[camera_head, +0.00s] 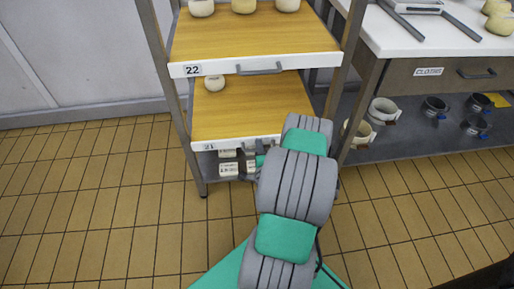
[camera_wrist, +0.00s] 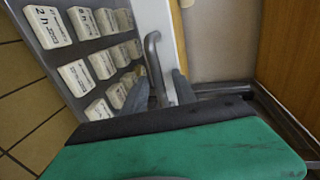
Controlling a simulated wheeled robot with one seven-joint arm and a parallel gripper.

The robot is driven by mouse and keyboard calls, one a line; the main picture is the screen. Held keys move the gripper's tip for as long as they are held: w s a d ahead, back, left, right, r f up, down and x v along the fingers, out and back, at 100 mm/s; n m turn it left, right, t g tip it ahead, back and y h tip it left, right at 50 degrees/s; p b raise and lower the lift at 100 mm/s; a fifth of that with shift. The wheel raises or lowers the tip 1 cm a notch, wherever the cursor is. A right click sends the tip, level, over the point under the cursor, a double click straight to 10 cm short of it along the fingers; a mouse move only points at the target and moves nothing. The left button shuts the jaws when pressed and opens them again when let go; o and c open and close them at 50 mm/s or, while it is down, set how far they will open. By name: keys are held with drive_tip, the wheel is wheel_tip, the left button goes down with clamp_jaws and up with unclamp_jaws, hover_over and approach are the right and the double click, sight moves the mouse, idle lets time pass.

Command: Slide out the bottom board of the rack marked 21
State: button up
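The lower board (camera_head: 235,110), wooden with a white front edge, sits low in the rack, and the label 21 (camera_head: 208,146) is on its front. One small pale round item (camera_head: 214,83) stands on it towards the back. My arm hides the right part of its front. In the wrist view, its metal bar handle (camera_wrist: 153,52) stands out from the white front edge (camera_wrist: 178,35). My gripper (camera_wrist: 161,90) is at this handle, its two fingers apart with the handle's near end between them. I cannot tell whether either finger touches the bar.
The board marked 22 (camera_head: 255,38) is above, with several pale round items. Small white lettered blocks (camera_wrist: 75,75) lie on the shelf under the lower board. A bench with a cloths drawer (camera_head: 455,72) stands right. Tiled floor (camera_head: 100,210) at left is clear.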

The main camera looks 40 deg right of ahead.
drive_tip(key=shift+c, duration=0.4)
clamp_jaws()
idle(0.9)
